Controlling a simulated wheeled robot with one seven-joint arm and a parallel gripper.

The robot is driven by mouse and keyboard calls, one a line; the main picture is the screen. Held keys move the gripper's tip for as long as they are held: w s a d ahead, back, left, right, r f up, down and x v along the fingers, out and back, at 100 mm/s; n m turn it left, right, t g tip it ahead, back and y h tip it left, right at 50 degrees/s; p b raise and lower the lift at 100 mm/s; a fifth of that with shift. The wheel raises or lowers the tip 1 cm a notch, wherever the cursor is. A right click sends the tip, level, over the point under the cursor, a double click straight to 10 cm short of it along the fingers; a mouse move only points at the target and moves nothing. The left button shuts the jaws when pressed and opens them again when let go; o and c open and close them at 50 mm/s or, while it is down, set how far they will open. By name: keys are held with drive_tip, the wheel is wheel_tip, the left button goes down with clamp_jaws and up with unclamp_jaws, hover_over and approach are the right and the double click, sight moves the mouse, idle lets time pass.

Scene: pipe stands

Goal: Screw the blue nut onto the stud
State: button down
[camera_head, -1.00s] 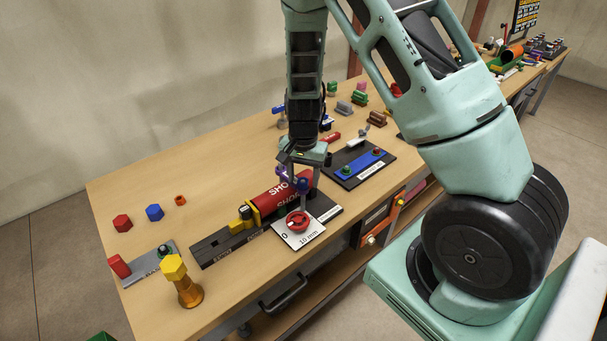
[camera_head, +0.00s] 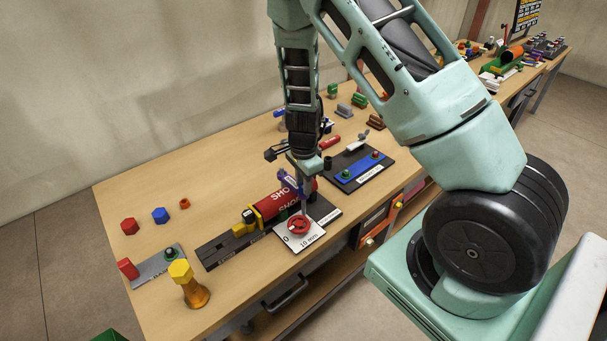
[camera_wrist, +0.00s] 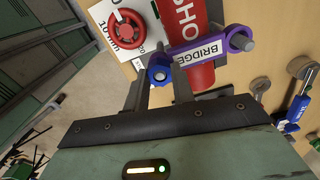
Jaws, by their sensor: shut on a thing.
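The blue nut (camera_wrist: 159,74) sits at the near end of a purple bridge (camera_wrist: 208,46) labelled BRIDGE in the wrist view. A grey spot shows in the nut's hole, apparently the stud's end; how deep the thread is engaged cannot be told. My gripper (camera_wrist: 161,82) is shut on the nut, one finger on either side. In the head view my gripper (camera_head: 303,198) points down over the purple bridge (camera_head: 289,181), and its fingers hide the nut. The bridge lies across a red cylinder (camera_head: 275,204) marked SHO.
A red knob (camera_head: 298,225) on a white 10 mm plate (camera_head: 307,237) stands close in front of my gripper. A board with a blue bar (camera_head: 359,166) lies to the right. Red and blue hex pieces (camera_head: 161,215) stand at the left. The table's back left is clear.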

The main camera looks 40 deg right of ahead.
drive_tip(key=c, duration=1.6)
unclamp_jaws()
drive_tip(key=shift+r+m, duration=0.2)
drive_tip(key=shift+m, duration=0.8)
drive_tip(key=o, duration=0.4)
drive_tip(key=shift+f, duration=0.2)
drive_tip(key=shift+c, duration=0.2)
wheel_tip(320, 180, up, 6)
drive_tip(key=p, duration=0.5)
drive_tip(key=shift+r, duration=0.1)
